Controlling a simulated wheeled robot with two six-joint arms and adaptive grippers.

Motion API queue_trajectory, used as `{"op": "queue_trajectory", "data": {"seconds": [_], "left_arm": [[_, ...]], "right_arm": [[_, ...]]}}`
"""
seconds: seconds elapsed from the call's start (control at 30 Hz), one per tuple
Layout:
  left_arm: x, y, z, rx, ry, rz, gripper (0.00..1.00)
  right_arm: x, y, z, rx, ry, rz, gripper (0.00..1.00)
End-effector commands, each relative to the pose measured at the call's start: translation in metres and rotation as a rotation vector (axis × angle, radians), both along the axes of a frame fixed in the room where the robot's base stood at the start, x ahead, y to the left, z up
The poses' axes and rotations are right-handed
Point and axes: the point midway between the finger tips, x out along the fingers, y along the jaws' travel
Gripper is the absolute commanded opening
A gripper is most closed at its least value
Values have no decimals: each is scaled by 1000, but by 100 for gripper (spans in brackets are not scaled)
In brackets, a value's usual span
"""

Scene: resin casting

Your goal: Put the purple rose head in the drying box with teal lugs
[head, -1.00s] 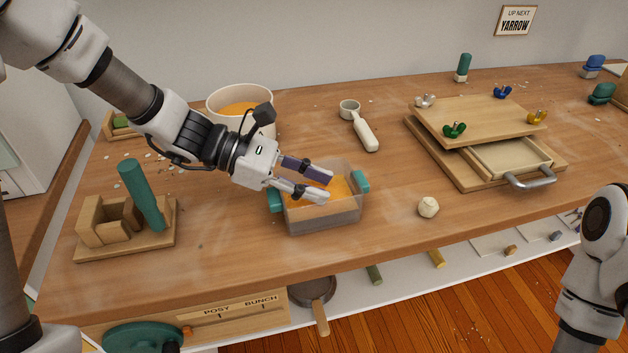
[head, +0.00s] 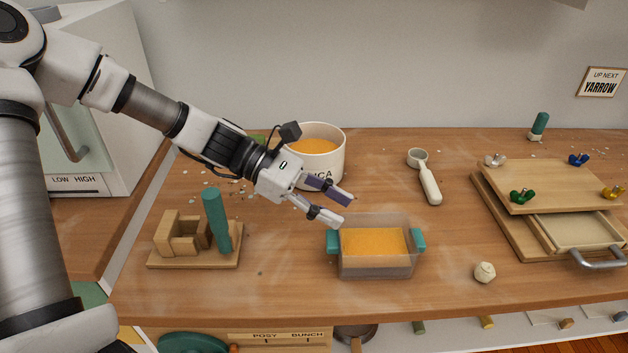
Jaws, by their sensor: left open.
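The drying box with teal lugs (head: 348,265) is a clear tub near the table's front edge, with orange granules inside and a teal lug (head: 418,241) at each side. My left gripper (head: 341,211) is open, with nothing visible between its fingers. Its fingertips are above the box's back left corner. I see no purple rose head in this view; the only purple is on a gripper finger. Whether anything lies under the granules cannot be told. My right gripper is out of view.
A white tub of orange granules (head: 333,165) stands behind the left gripper. A scoop (head: 430,186), a pale faceted lump (head: 484,272) and a wooden press (head: 540,188) are to the right. A wooden stand with a teal rod (head: 216,222) is left.

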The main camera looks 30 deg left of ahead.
Motion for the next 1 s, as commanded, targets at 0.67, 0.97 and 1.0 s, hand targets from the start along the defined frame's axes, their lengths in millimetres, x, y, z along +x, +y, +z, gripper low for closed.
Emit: {"op": "queue_trajectory", "data": {"seconds": [0.67,0.97,1.0], "left_arm": [[-8,37,15,2,-1,2,40],[-8,37,15,2,-2,1,40],[-8,37,15,2,-2,1,40]], "right_arm": [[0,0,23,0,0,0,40],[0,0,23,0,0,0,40],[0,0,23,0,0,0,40]]}}
